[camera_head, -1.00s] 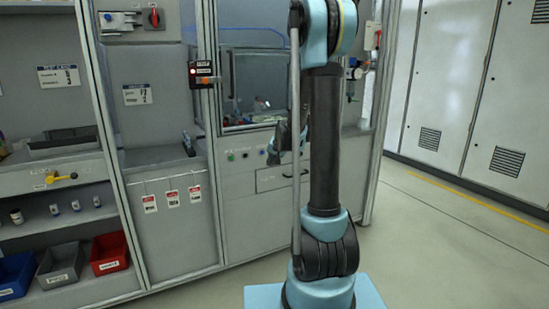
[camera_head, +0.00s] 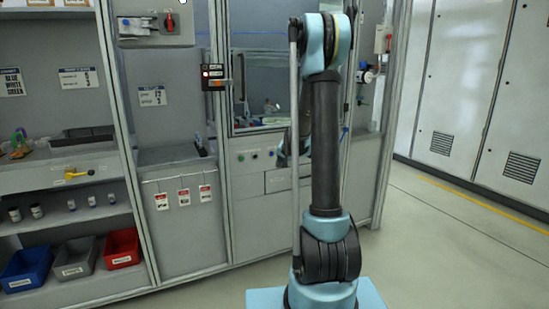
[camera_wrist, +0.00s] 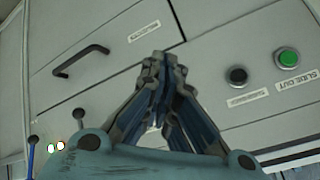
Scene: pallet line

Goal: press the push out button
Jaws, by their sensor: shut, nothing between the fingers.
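A green button (camera_wrist: 286,59) with a label that seems to read "SLIDE OUT" is at the right of the wrist view, on a grey panel. A black button (camera_wrist: 237,76) is left of it, with a label too blurred to read. No label reading "push out" can be made out. My gripper (camera_wrist: 163,60) is shut and empty, left of both buttons and apart from them in the picture. In the head view, the green button (camera_head: 241,157) is small on the panel under the window, and my arm partly covers that panel.
A drawer with a black handle (camera_wrist: 81,61) is left of my fingers. In the head view, a red bin (camera_head: 122,248) and other bins sit on the low shelf at left. A red switch (camera_head: 170,22) is upper left. Open floor (camera_head: 455,245) lies at right.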

